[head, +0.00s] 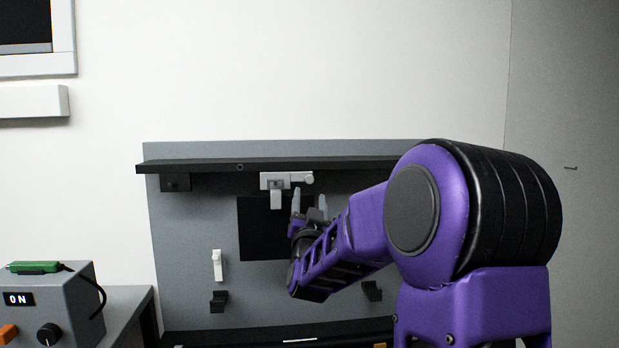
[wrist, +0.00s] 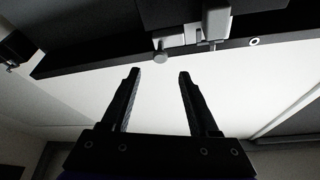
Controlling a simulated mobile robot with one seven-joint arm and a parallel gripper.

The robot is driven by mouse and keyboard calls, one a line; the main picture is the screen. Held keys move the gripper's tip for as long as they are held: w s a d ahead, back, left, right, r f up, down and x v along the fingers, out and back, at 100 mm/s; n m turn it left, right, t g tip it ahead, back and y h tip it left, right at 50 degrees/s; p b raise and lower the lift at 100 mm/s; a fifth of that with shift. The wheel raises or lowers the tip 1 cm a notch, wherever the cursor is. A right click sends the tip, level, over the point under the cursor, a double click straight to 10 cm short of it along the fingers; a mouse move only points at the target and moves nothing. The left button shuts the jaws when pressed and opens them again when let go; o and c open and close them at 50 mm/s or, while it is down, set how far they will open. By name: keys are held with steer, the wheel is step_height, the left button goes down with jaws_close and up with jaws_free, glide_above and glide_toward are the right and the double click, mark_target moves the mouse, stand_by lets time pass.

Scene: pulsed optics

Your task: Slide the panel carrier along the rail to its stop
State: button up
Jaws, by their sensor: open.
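The dark rail (head: 215,166) runs across the top of a grey backboard. A light grey carrier (head: 269,181) with a hanging tab and a round knob (head: 308,180) at its right end sits under the rail. A dark block (head: 175,183), possibly the stop, is under the rail's left end. My gripper (head: 309,194) is open and empty, fingers pointing up just below the knob. In the wrist view my gripper (wrist: 158,74) shows both fingers apart, with the knob (wrist: 160,56) beyond the gap between the tips. The carrier (wrist: 216,24) and rail (wrist: 110,59) lie beyond.
A white latch-like piece (head: 217,264) and dark brackets (head: 218,301) are lower down. A grey control box (head: 75,300) stands at left. The rail's underside left of the carrier looks clear up to the dark block.

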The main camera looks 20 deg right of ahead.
mark_target(310, 180)
steer(key=p+x, duration=0.1)
steer(key=x, duration=0.8)
steer(key=shift+d+r, duration=0.1)
jaws_close()
stand_by(1.2)
